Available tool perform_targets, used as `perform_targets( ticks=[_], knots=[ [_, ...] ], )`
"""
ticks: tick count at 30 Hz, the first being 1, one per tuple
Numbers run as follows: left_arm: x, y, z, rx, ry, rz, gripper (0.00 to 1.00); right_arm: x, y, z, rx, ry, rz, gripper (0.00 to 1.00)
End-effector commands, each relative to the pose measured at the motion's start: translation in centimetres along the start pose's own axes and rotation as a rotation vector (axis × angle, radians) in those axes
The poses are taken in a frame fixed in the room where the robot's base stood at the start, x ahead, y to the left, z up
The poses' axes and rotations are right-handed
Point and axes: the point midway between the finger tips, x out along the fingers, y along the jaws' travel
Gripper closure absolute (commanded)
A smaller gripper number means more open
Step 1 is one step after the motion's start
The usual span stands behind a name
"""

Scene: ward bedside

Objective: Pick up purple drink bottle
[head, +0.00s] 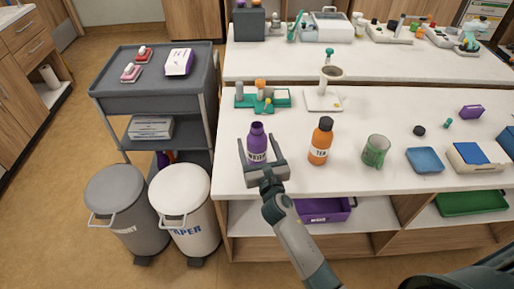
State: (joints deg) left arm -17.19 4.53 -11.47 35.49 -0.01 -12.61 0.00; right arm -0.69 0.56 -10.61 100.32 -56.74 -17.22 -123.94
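The purple drink bottle (257,137) stands upright near the front left corner of the white counter, with a pale label around its lower part. My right gripper (258,148) is at the bottle from the front, its two fingers spread on either side of it. A gap shows between each finger and the bottle, so the gripper looks open. The palm hides the bottle's base. My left gripper is not in view.
An orange bottle (321,141) with a dark cap stands close to the right, then a green mug (375,151) and a blue tray (424,160). A green rack (263,100) is behind. Two bins (182,190) and a grey cart (150,98) stand left of the counter.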

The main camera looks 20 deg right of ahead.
Motion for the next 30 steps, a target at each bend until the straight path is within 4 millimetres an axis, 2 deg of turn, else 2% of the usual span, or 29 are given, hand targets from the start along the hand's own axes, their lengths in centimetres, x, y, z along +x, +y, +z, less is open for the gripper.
perform_targets(
  ticks=[2,6,8,9,30],
  knots=[
    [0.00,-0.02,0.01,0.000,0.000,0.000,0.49,-0.01,-0.01,0.00,0.000,0.000,0.000,0.31],
    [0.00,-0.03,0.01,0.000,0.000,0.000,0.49,-0.01,-0.01,0.00,0.000,0.000,0.000,0.64],
    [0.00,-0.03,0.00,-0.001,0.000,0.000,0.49,-0.01,-0.01,0.00,0.000,0.000,0.000,0.79],
    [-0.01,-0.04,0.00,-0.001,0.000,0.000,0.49,0.01,0.00,0.10,0.000,-0.002,0.000,0.81],
    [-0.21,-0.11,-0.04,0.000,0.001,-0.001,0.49,0.05,-0.03,0.95,-0.002,-0.003,0.000,0.81]
  ],
)
